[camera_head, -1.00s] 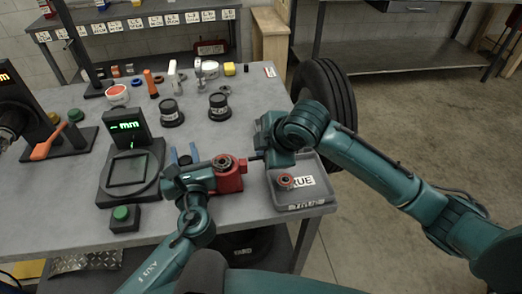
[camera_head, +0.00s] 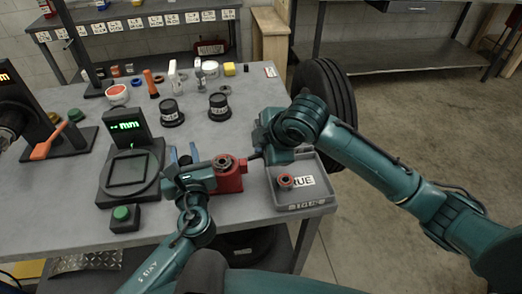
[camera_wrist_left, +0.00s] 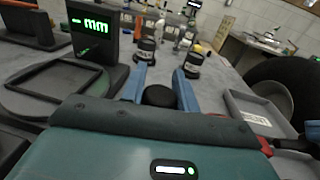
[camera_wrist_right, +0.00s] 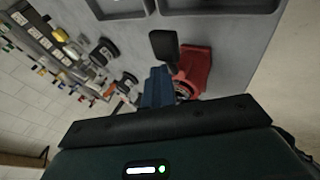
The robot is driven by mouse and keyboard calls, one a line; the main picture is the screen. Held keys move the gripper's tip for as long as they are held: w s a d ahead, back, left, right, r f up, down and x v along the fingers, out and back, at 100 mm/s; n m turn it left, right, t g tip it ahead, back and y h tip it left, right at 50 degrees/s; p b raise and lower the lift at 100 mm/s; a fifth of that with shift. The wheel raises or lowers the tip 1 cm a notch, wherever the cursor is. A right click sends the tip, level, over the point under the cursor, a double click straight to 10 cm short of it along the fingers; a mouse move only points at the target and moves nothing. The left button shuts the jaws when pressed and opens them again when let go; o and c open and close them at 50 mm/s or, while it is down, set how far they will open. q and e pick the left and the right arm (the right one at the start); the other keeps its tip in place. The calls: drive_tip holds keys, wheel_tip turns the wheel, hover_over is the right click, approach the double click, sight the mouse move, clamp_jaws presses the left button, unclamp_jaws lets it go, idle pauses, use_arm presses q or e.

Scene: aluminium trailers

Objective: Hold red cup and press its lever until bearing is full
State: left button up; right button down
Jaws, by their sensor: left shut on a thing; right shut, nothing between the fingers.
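The red cup (camera_head: 229,178) is on the grey table, beside the right side of my left gripper (camera_head: 184,155). A round bearing (camera_head: 223,161) sits on its top. In the left wrist view, my left gripper (camera_wrist_left: 160,88) has a dark round piece between its blue fingers, likely part of the cup; its link to the cup is hidden. My right gripper (camera_head: 252,157) is shut and empty, its tips at the cup's right side by the dark lever. In the right wrist view, the red cup (camera_wrist_right: 195,65) and a black pad beside it show past the blue fingers (camera_wrist_right: 157,88); contact is unclear.
A grey bin (camera_head: 306,205) with a label and another bearing (camera_head: 286,181) stands right of the cup, at the table edge. A black gauge (camera_head: 127,165) with a green display and a green button (camera_head: 122,215) stand to the left. Black containers (camera_head: 171,112) stand behind.

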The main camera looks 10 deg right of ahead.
drive_tip(key=shift+a+r, duration=0.2)
drive_tip(key=shift+r, duration=0.55)
drive_tip(key=shift+r, duration=0.1)
drive_tip(key=shift+a+r, duration=0.25)
drive_tip(key=shift+r, duration=0.55)
drive_tip(key=shift+a+r, duration=0.25)
drive_tip(key=shift+r, duration=0.5)
drive_tip(key=shift+a+r, duration=0.25)
drive_tip(key=shift+r, duration=0.55)
idle(0.7)
drive_tip(key=r, duration=0.2)
drive_tip(key=a+r, duration=0.1)
drive_tip(key=shift+r, duration=0.35)
wheel_tip(320, 180, down, 8)
drive_tip(key=d, duration=0.2)
drive_tip(key=shift+d+f, duration=0.2)
drive_tip(key=shift+f, duration=0.05)
idle(2.0)
